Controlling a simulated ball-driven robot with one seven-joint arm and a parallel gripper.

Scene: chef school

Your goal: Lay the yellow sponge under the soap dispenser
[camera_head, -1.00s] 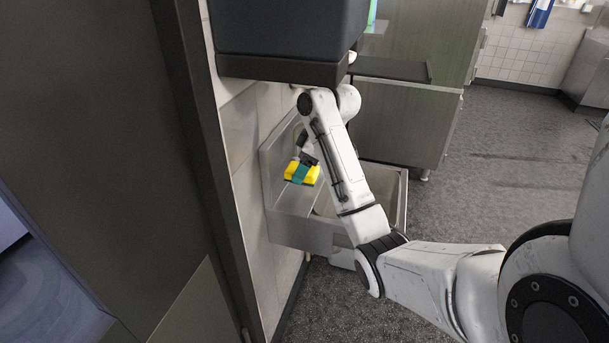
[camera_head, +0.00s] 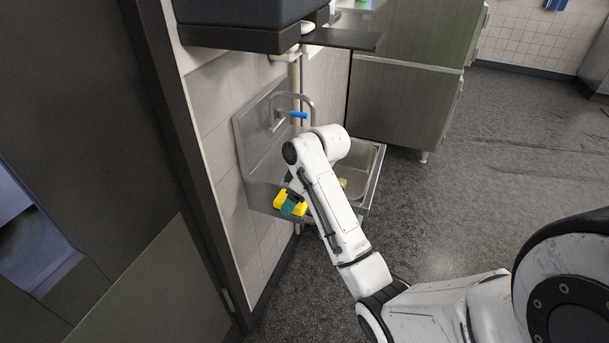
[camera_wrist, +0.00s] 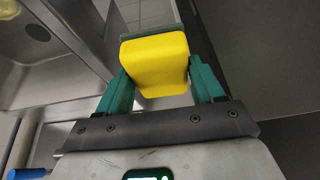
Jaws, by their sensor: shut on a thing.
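The yellow sponge (camera_head: 280,199) has a dark green scouring layer that shows in the wrist view. My gripper (camera_head: 290,207) is shut on it, with a teal finger on each side. In the wrist view the sponge (camera_wrist: 155,58) sits between the fingertips (camera_wrist: 156,84). It is held near the front left corner of the steel sink (camera_head: 258,190); I cannot tell whether it touches the sink. I cannot clearly identify the soap dispenser. A dark wall-mounted box (camera_head: 240,22) hangs above and left of the sink.
A curved tap with a blue lever (camera_head: 299,115) stands at the sink's back. My arm hides part of the basin (camera_head: 362,160), where a small yellow patch shows. A tiled wall (camera_head: 225,135) is left, a steel cabinet (camera_head: 405,105) behind. The floor at right is clear.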

